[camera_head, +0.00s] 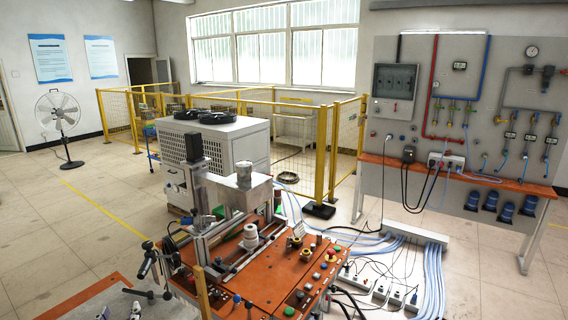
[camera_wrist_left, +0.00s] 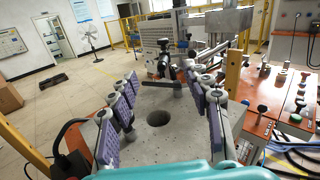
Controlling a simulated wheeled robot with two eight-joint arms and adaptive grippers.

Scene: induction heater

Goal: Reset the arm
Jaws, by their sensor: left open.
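My left gripper (camera_head: 119,312) shows only by its fingertips at the bottom edge of the head view, low at the left. In the left wrist view my left gripper (camera_wrist_left: 162,82) has its two purple-padded fingers spread wide, with nothing between them. It is over a grey worktop (camera_wrist_left: 148,95) with a round hole (camera_wrist_left: 159,118). A black and silver clamp-like fixture (camera_head: 150,264) stands beyond the fingertips; it also shows in the left wrist view (camera_wrist_left: 164,62). My right gripper is in neither view.
The heater bench (camera_head: 262,277) with an orange top, buttons and a white spool (camera_head: 250,236) stands right of the gripper. Hoses and cables (camera_head: 430,265) cover the floor at right. A yellow fence (camera_head: 314,150) and fan (camera_head: 59,115) stand behind.

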